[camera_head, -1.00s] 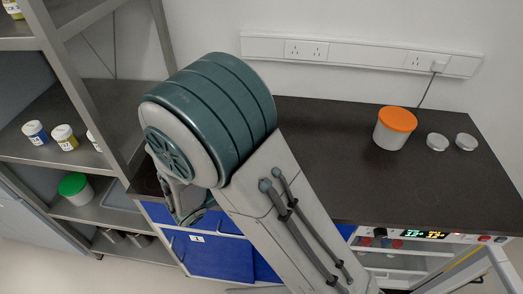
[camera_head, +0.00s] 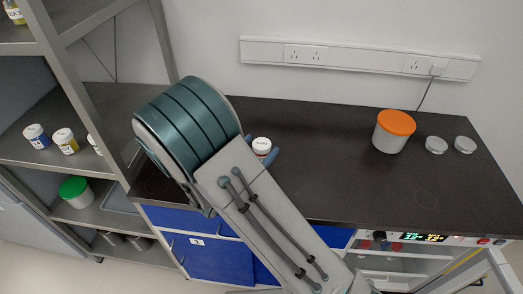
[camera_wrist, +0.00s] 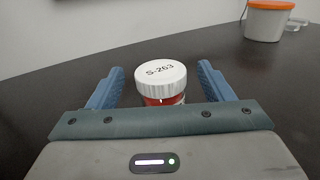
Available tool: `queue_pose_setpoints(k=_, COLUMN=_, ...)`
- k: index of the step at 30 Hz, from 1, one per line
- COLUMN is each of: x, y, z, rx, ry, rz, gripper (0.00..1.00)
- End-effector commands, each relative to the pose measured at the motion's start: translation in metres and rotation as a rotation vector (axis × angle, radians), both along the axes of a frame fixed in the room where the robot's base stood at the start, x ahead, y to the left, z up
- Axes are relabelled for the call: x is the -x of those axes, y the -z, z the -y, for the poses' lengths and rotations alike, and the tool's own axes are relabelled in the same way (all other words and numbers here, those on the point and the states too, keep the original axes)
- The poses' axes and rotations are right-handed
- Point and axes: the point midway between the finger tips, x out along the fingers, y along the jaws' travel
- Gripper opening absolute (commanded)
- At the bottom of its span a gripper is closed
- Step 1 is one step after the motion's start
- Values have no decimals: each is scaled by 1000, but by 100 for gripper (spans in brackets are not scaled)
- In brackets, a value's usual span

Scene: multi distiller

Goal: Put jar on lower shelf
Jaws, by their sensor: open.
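A small jar with a white lid marked S-263 and a red body stands upright on the dark bench, in the head view (camera_head: 262,146) and the wrist view (camera_wrist: 161,79). My gripper (camera_wrist: 160,82) is open, with one blue finger on each side of the jar. A gap shows between the jar and each finger, and the gripper's body hides the jar's lower part. In the head view my arm covers most of the gripper. The metal shelf rack stands at the left, with a middle shelf (camera_head: 62,108) and a lower shelf (camera_head: 98,217).
A green-lidded tub (camera_head: 75,190) and a grey tray (camera_head: 119,199) are on the lower shelf. Several small jars (camera_head: 65,141) stand on the middle shelf. An orange-lidded tub (camera_head: 393,132) and two small round items (camera_head: 436,145) are at the bench's right. The bench middle is clear.

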Motion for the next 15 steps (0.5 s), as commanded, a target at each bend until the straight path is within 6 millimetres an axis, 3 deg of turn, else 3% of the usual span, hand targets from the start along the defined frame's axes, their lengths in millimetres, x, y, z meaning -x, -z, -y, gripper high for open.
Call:
queue_pose_setpoints(k=6, x=-25, y=1, z=21, rx=1, ry=4, rz=1, gripper=74)
queue_pose_setpoints(k=15, x=-30, y=2, z=24, rx=-1, ry=1, rz=0, gripper=74)
